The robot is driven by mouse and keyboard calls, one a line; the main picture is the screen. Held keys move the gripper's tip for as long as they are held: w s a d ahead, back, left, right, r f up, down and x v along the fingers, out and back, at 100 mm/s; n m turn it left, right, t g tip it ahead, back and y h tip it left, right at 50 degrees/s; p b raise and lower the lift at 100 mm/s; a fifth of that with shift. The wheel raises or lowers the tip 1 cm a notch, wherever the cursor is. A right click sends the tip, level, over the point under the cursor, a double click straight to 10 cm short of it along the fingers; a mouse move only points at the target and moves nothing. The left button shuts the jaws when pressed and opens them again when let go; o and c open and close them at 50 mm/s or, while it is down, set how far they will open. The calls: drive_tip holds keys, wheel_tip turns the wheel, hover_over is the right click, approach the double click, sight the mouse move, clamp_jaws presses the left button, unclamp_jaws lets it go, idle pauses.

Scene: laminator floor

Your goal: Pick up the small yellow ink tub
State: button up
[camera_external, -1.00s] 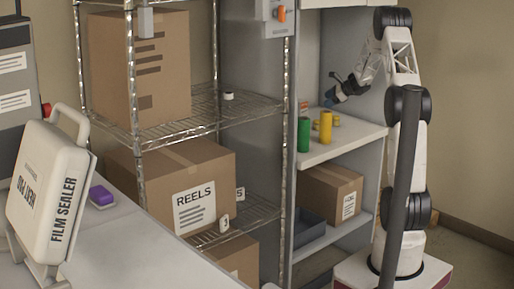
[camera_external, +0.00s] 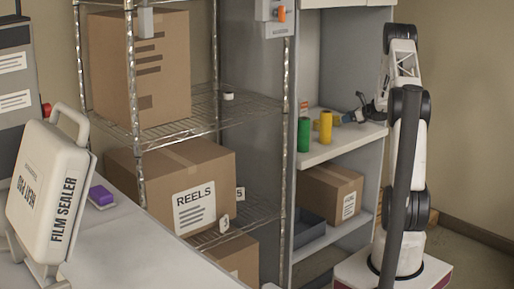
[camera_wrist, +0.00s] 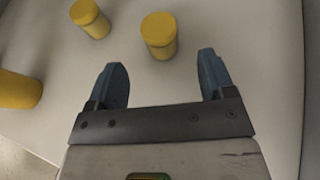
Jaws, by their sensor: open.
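Two small yellow tubs show in the wrist view: one (camera_wrist: 159,35) stands upright just beyond my open fingertips, roughly centred between them, and another (camera_wrist: 90,18) stands further to the left. I cannot tell which is the ink tub. A small yellow shape (camera_external: 346,118) beside the tall yellow cylinder is partly hidden in the external view. My gripper (camera_wrist: 162,75) is open and empty, with blue fingers. In the external view my gripper (camera_external: 364,104) is low over the white shelf (camera_external: 330,148), to the right of the yellow items.
A tall yellow cylinder (camera_external: 325,127) and a green cylinder (camera_external: 304,134) stand on the same shelf. A larger yellow cylinder (camera_wrist: 18,90) is at the left in the wrist view. A cabinet side panel (camera_external: 311,65) rises at the left of the shelf. The shelf's right part is clear.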

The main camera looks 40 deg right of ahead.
sight(336, 119)
drive_tip(key=shift+x, duration=1.15)
drive_tip(key=shift+x, duration=2.6)
drive_tip(key=c, duration=1)
drive_tip(key=shift+r, duration=0.1)
drive_tip(key=shift+r, duration=4.9)
